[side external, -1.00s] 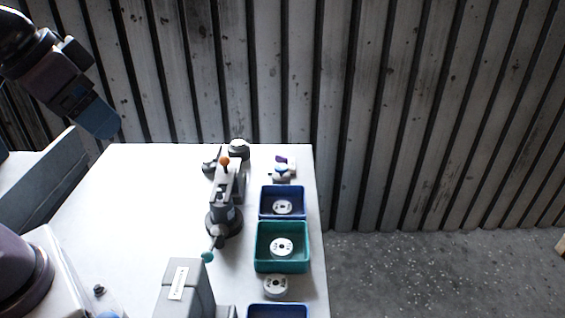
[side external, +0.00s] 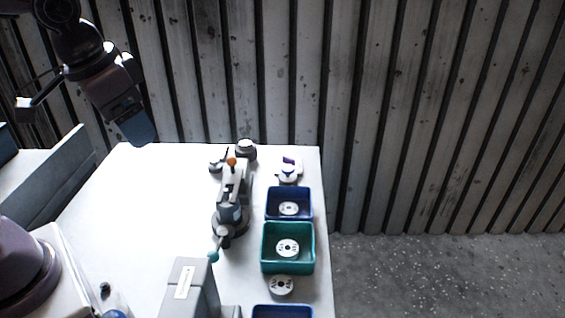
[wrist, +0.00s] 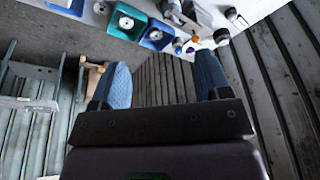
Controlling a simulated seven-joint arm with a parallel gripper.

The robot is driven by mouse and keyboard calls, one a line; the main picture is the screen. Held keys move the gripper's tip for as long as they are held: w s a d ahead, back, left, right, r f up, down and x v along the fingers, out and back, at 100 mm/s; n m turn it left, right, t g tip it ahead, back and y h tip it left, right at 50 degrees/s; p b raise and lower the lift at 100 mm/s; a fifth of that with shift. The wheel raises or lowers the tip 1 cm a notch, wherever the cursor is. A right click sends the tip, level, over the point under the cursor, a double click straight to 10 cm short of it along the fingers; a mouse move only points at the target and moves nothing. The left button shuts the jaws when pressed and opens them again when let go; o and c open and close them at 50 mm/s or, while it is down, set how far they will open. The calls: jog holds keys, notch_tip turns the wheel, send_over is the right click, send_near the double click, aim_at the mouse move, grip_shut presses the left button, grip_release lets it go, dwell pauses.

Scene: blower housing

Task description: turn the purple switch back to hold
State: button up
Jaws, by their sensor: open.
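The purple switch (side external: 289,160) is a small purple part on a white base at the far right of the white table, behind the bins. It is too small to tell which position it is turned to. In the wrist view the purple part (wrist: 195,39) shows small near the top, beyond my fingers. My gripper (side external: 138,132) hangs high at the upper left in the side external view, well apart from the switch. In the wrist view my gripper's (wrist: 163,78) two blue fingers are wide apart with nothing between them.
A grey clamp-like device with an orange knob (side external: 231,161) stands left of the switch. A dark blue bin (side external: 270,205) and a green bin (side external: 267,258) hold white discs. A grey box (side external: 187,292) stands in front. The table's left middle is clear.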

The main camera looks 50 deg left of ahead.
jog(key=w+a+f+m+y, duration=0.35)
jog(key=w+a, duration=0.65)
jog(key=w, duration=0.5)
jog(key=m+t+h, duration=0.2)
jog(key=m+t, duration=0.2)
jog(key=m, duration=2.3)
send_over(288, 158)
jog(key=s+a, duration=0.1)
jog(key=s, duration=0.2)
notch_tip(288, 158, down, 14)
jog(key=s+d+m+g, duration=0.2)
jog(key=m+g, duration=0.1)
jog(key=m, duration=0.1)
jog(key=shift+n+h, duration=0.25)
jog(key=shift+h, duration=0.2)
jog(key=x, duration=1.3)
jog(key=shift+a, duration=0.1)
